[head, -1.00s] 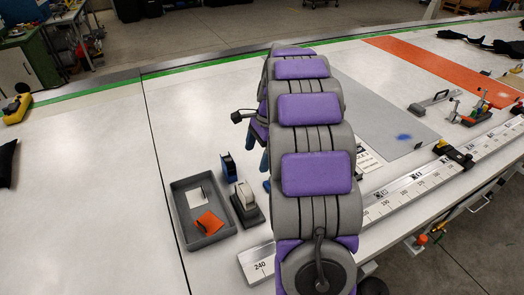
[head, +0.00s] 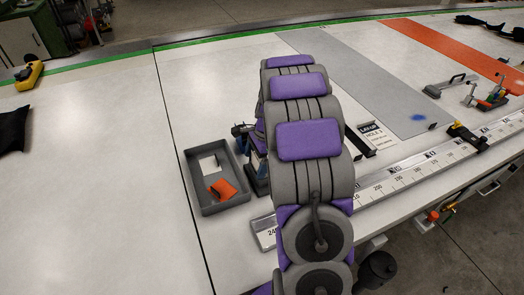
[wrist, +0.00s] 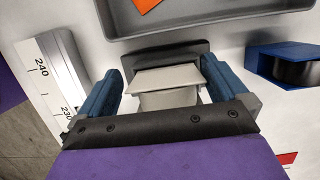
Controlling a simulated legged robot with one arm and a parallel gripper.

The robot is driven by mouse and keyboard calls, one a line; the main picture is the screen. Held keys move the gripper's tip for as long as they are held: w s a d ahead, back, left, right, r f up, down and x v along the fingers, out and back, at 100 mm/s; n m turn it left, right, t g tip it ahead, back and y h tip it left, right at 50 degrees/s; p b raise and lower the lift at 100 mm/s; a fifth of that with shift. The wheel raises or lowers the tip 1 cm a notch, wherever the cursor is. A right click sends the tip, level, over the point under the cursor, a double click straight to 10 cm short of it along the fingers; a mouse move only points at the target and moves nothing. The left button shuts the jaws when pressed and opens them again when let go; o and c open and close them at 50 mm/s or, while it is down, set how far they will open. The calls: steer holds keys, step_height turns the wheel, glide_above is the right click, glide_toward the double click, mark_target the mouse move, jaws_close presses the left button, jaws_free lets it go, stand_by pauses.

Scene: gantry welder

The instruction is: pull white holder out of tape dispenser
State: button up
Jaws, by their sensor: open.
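In the wrist view the white holder (wrist: 165,79) sits between the two blue fingers of my gripper (wrist: 162,70). The fingers are open, one on each side, with a visible gap at least on the left. The dark body of the tape dispenser (wrist: 188,48) shows just beyond the holder, and the holder appears seated in it. The lower part of the holder is hidden behind the gripper's dark crossbar. In the head view my arm hides the holder and most of the gripper.
A grey tray (head: 194,178) with an orange piece (head: 222,189) and a white piece lies left of the gripper. A blue block with a black roll (wrist: 284,66) stands to the right in the wrist view. A long metal ruler (head: 392,182) runs along the front.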

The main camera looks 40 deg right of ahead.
steer(key=shift+f, duration=0.5)
steer(key=d, duration=0.1)
steer(key=d+f, duration=0.1)
steer(key=d, duration=0.1)
steer(key=shift+f, duration=0.1)
steer(key=shift+a+r, duration=0.2)
steer(key=shift+a, duration=0.75)
steer(key=shift+c, duration=1.4)
steer(key=shift+a, duration=0.4)
steer(key=c, duration=0.3)
steer(key=shift+d, duration=0.4)
steer(key=c, duration=0.3)
steer(key=shift+d+f, duration=0.1)
steer(key=shift+d, duration=0.3)
steer(key=shift+w+a+r, duration=0.1)
steer(key=shift+a+r, duration=0.05)
steer(key=shift+r, duration=0.05)
steer(key=shift+r+p, duration=0.4)
steer(key=shift+r, duration=0.05)
